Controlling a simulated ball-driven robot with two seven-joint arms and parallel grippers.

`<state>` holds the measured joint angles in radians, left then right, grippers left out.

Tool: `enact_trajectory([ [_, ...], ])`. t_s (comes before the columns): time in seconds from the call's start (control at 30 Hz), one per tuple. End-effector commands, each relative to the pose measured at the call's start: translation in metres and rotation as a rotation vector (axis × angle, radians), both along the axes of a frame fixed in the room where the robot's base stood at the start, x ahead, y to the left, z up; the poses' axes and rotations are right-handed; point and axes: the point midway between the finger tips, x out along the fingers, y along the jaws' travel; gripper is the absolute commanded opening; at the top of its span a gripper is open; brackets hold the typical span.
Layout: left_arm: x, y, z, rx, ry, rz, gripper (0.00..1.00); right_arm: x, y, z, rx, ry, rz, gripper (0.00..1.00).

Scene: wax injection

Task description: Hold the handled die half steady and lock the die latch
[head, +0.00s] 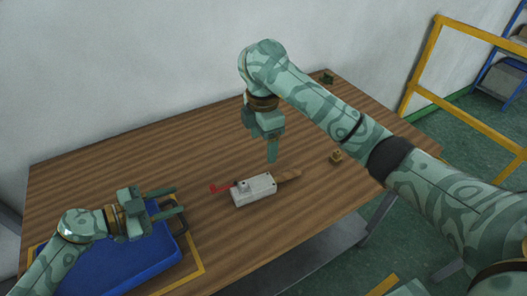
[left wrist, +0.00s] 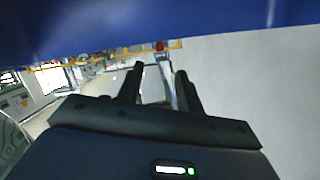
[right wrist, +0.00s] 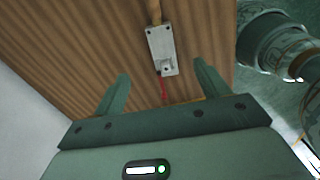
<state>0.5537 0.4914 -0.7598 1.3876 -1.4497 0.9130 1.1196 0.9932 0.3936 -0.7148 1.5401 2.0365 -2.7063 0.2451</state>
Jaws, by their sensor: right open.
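The die (head: 253,191) is a pale grey block lying on the table. It has a wooden handle (head: 288,176) at its right end and a red latch lever (head: 222,187) sticking out at its left end. The right wrist view also shows the die (right wrist: 160,45), the handle (right wrist: 154,12) and the red lever (right wrist: 164,88). My right gripper (head: 272,158) points down above the die, open and empty. In the right wrist view the die appears between its fingers, apart from them. My left gripper (head: 178,200) is open and empty over the blue tray's edge, left of the die.
The blue tray (head: 172,251) stands at the table's front left, inside a yellow outline (head: 202,266). A small brass-coloured piece (head: 335,157) lies right of the die. A small dark object (head: 328,78) is at the far corner. The wooden table (head: 120,163) is mostly clear.

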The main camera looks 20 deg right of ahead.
Motion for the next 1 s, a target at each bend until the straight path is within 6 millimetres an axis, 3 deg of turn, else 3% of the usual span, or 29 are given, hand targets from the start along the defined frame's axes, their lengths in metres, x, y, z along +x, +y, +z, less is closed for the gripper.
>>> enact_trajectory([
  [0.3,0.000,0.000,0.000,0.000,0.000,0.000,0.36,-0.002,0.003,-0.057,0.009,0.007,0.001,0.75],
  [0.47,0.000,0.000,0.000,0.000,0.000,0.000,0.36,0.000,0.004,-0.073,0.010,0.000,0.002,0.75],
  [0.8,0.000,0.000,0.000,0.000,0.000,0.000,0.36,-0.002,-0.002,-0.133,-0.003,0.009,-0.003,0.75],
  [1.0,0.000,0.000,0.000,0.000,0.000,0.000,0.36,-0.001,-0.001,-0.155,0.000,0.006,-0.002,0.75],
])
